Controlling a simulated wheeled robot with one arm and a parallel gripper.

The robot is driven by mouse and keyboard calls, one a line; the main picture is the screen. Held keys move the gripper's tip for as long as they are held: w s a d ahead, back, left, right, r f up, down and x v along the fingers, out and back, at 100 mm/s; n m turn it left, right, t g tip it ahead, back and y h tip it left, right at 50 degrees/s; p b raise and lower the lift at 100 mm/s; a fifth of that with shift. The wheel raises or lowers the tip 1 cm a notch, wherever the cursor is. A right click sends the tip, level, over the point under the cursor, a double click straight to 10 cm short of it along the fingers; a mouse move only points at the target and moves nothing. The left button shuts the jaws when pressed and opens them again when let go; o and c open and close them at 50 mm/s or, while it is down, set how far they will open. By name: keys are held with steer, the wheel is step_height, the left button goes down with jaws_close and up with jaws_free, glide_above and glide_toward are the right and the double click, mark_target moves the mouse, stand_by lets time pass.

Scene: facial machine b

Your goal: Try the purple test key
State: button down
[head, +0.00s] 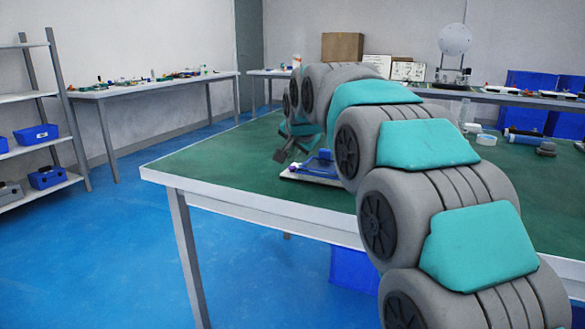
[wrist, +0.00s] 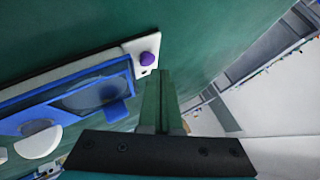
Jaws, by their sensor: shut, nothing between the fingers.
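The purple test key (wrist: 149,59) is a small round knob at the end of a white base plate (wrist: 140,44) in the wrist view. A blue machine (wrist: 70,100) with a dark window is mounted on that plate; it also shows in the head view (head: 322,163), partly hidden by my arm. My gripper (wrist: 162,74) is shut and empty, its fingertips just beside the purple key in the wrist picture; I cannot tell whether they touch it. In the head view my gripper (head: 281,155) hangs left of the machine.
The machine sits on a green-topped table (head: 220,165) with a white edge. The table top left of it is clear. A dark roller-like item (head: 530,141) and a pale blue ring (head: 486,140) lie at the right. Shelves (head: 35,125) stand at far left.

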step_height(320, 180, up, 6)
steer(key=p, duration=0.3)
stand_by(0.5)
stand_by(0.5)
